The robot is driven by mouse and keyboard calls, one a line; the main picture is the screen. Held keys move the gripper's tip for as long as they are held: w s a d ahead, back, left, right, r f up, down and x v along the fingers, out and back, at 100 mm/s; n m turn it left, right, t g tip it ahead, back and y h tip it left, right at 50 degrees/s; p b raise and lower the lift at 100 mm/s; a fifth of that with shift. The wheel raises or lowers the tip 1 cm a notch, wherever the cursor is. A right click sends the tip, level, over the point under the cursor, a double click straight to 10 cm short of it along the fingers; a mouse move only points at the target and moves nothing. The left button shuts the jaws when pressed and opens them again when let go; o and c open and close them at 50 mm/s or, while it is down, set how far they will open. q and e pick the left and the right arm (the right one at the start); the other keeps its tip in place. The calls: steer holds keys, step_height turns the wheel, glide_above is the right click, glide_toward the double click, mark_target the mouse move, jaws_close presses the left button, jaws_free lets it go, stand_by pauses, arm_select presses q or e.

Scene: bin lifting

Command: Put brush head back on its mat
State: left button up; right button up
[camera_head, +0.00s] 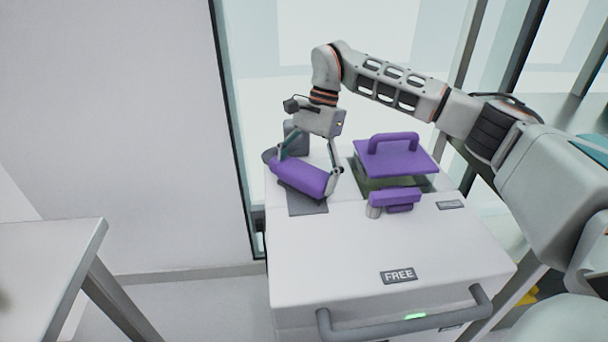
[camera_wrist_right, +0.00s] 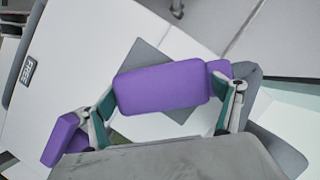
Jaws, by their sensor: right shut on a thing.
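The purple brush head (camera_head: 302,178) is a long rounded block, a little tilted in the head view. My right gripper (camera_head: 308,170) is shut on it from above, one finger at each end. In the right wrist view the brush head (camera_wrist_right: 160,90) spans between the two fingers. A dark grey mat (camera_head: 307,207) lies on the white cart top under the brush head, partly hidden by it. The mat's grey surface (camera_wrist_right: 150,57) also shows behind it in the wrist view. I cannot tell whether the brush head touches the mat. My left gripper is not in view.
A bin with a purple handled lid (camera_head: 395,156) stands right of the gripper. A smaller purple and grey tool (camera_head: 396,197) lies before it. A dark grey upright object (camera_head: 296,138) stands behind the brush head.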

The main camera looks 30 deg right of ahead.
mark_target(304, 170)
steer(key=o, duration=0.9)
steer(key=shift+c, duration=0.2)
steer(key=p+v, duration=0.1)
steer(key=v, duration=0.6)
steer(key=shift+a, duration=0.2)
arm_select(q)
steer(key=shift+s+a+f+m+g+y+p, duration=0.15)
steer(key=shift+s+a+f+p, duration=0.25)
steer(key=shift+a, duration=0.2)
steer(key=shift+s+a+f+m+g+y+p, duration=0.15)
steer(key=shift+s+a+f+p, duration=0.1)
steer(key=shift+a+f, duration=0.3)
arm_select(e)
steer(key=v, duration=0.5)
steer(key=shift+d+r, duration=0.15)
steer(key=shift+d, duration=0.05)
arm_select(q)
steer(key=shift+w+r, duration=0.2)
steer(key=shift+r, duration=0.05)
